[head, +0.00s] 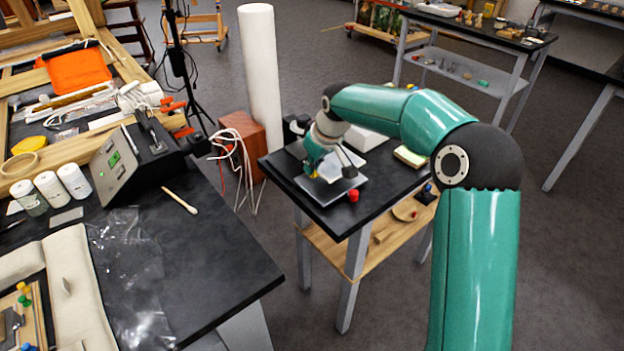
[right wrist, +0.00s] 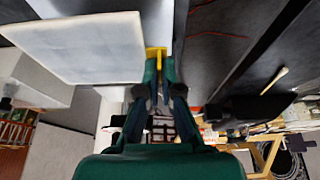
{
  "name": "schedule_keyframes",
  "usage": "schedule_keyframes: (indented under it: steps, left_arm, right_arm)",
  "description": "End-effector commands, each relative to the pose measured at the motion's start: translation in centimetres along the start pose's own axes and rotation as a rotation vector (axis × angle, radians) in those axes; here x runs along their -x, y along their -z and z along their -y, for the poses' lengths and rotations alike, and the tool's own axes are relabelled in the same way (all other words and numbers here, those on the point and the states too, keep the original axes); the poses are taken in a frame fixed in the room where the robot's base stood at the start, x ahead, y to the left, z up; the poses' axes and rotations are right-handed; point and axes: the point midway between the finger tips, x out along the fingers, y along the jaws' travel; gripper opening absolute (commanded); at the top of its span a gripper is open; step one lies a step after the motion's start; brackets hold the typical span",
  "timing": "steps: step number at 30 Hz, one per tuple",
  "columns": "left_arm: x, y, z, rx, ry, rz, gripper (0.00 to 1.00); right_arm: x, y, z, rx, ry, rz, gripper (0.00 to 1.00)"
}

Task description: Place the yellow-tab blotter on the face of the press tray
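My right gripper (head: 316,170) is over the small dark-topped table. In the right wrist view its fingertips (right wrist: 160,62) are closed together on a yellow tab (right wrist: 155,52). The tab is beside the edge of a white square blotter (right wrist: 75,45), which fills the upper left of that view. In the head view the yellow tab (head: 314,175) shows small below the fingers, with part of the white blotter (head: 330,171) beside it. A grey flat tray (head: 345,191) lies on the table under and beside it. Whether blotter and tray touch is unclear. My left gripper is out of view.
A red knob-like piece (head: 353,195) is at the tray's front. A pale yellow pad (head: 409,156) and a white block (head: 365,138) stand on the same table (head: 335,222). A white cylinder (head: 261,75) and a wooden box with cables (head: 240,140) are to the left.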

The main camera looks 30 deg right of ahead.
Motion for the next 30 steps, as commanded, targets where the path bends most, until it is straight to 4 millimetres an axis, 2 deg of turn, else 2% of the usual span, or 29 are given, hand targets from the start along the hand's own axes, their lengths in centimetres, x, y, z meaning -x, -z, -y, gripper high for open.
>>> schedule_keyframes:
  steps: [11,22,24,27,30]
  left_arm:
    - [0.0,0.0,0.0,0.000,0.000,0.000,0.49]
    - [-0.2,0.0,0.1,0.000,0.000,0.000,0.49]
    - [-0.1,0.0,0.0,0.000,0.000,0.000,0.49]
    - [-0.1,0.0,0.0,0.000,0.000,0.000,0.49]
    - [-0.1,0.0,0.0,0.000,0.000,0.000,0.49]
  right_arm:
    - [-3.8,-1.6,0.1,-0.001,0.001,0.001,0.00]
    - [-4.3,-1.7,0.1,0.000,0.000,-0.001,0.00]
    - [-4.2,-1.7,0.1,0.000,0.000,-0.002,0.15]
    - [-4.2,-1.7,0.1,0.000,0.000,-0.001,0.31]
    - [-4.2,-1.7,0.1,0.000,0.000,-0.001,0.31]
